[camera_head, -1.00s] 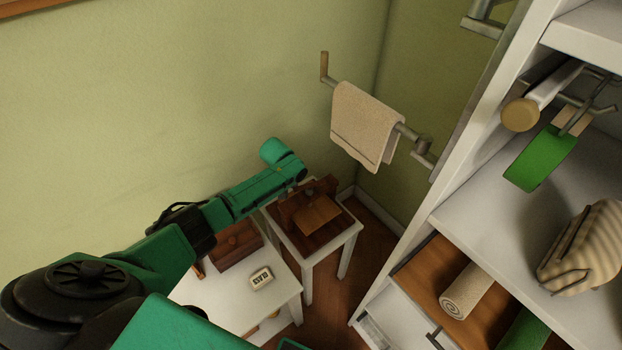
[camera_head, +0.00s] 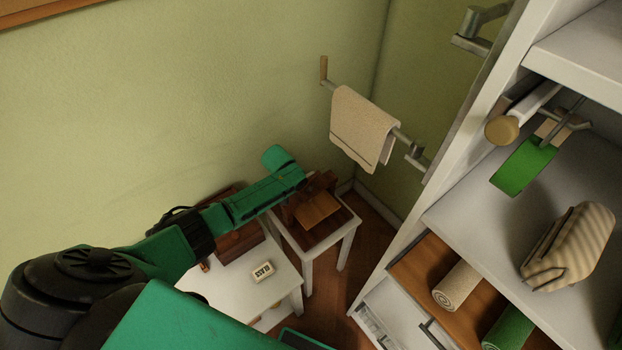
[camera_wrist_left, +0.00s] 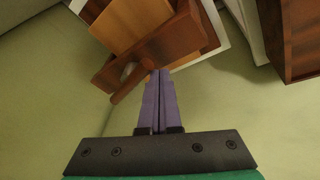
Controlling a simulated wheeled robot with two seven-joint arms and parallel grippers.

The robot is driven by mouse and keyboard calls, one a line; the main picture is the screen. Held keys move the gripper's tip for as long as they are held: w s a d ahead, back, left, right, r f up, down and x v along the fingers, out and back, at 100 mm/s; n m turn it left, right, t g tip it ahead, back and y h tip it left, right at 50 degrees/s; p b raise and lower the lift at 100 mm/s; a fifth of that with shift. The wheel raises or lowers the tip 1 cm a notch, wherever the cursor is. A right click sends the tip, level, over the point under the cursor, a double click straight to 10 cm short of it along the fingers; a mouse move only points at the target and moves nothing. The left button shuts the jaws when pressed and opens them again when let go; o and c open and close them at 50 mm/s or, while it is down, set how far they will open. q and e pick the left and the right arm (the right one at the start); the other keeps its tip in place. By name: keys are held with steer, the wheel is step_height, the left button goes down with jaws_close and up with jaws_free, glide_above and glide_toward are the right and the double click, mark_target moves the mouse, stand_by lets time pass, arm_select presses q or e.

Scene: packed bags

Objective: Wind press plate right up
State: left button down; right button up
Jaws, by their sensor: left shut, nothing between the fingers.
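A brown wooden press (camera_head: 297,215) stands on a small white table in the corner, with a lighter tan plate (camera_head: 318,209) on it. In the left wrist view the tan plate (camera_wrist_left: 130,22) and the darker wooden frame (camera_wrist_left: 188,38) are at the top. My left gripper (camera_wrist_left: 160,74) has its purple fingers together and empty, their tips at the lower edge of a dark wooden bar; I cannot tell whether they touch it. In the head view my green arm hides this gripper and part of the press. My right gripper is not in view.
A white table (camera_head: 240,283) with a wooden box (camera_head: 238,243) and a small lettered block (camera_head: 262,271) stands beside the press. A towel (camera_head: 362,130) hangs on a wall rail. A white shelf unit (camera_head: 440,190) with rolls and a striped bag (camera_head: 570,245) fills the right.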

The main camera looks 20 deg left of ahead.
arm_select(q)
steer(key=shift+s+d+r+p, duration=0.1)
steer(key=shift+s+d+p, duration=0.45)
steer(key=shift+d+p, duration=0.35)
steer(key=shift+d, duration=0.2)
steer(key=shift+s+d, duration=0.15)
steer(key=shift+d, duration=0.8)
step_height(320, 180, up, 7)
steer(key=p, duration=0.5)
steer(key=shift+w+p, duration=0.3)
steer(key=shift+p, duration=0.1)
